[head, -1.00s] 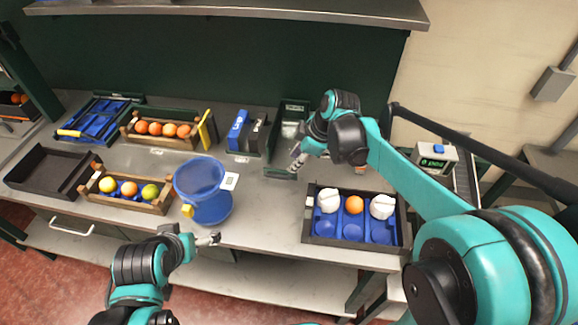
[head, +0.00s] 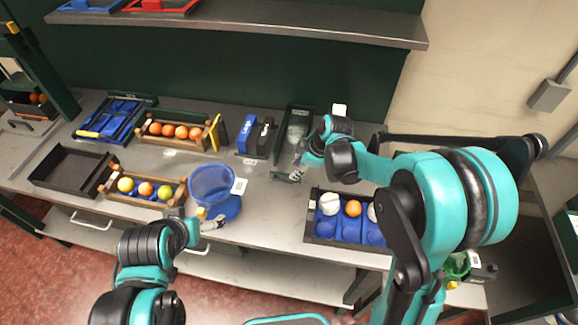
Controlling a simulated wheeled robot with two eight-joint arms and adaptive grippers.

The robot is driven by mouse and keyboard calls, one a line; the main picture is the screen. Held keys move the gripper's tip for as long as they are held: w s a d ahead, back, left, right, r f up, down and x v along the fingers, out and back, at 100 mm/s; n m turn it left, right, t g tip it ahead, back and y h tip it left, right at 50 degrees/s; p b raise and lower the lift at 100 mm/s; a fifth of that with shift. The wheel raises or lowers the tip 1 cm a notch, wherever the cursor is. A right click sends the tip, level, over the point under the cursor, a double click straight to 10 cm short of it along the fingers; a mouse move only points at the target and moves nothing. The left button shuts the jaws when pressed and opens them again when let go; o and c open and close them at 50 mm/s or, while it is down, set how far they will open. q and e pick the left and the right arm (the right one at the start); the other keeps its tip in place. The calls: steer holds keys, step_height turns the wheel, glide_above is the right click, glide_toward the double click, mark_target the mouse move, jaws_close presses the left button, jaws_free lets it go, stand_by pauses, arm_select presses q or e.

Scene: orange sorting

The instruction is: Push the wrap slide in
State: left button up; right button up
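A dark green, narrow tray-like unit (head: 294,125), which looks like the wrap slide's housing, stands on the bench near the back wall. Its front edge piece (head: 283,177) lies toward me. My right gripper (head: 297,172) is at that front end, pointing down, close to or touching it. The wrist covers part of the unit's right side, and I cannot tell if the fingers are apart. My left gripper (head: 213,224) is by the lower front of the blue bucket (head: 213,182), away from the slide; its fingers are too small to read.
A dark crate (head: 311,228) with blue cups holds white wrapped items and an orange. Left of the slide stand a blue-and-black device (head: 248,137) and wooden crates of fruit (head: 143,200). An empty black tray (head: 67,171) lies far left. A shelf (head: 240,28) overhangs the back.

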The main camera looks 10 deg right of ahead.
mark_target(286, 180)
steer(key=b+x, duration=0.1)
steer(key=x, duration=0.7)
steer(key=shift+s+f, duration=0.15)
steer(key=shift+f, duration=0.05)
arm_select(q)
steer(key=shift+f, duration=0.15)
arm_select(e)
jaws_close()
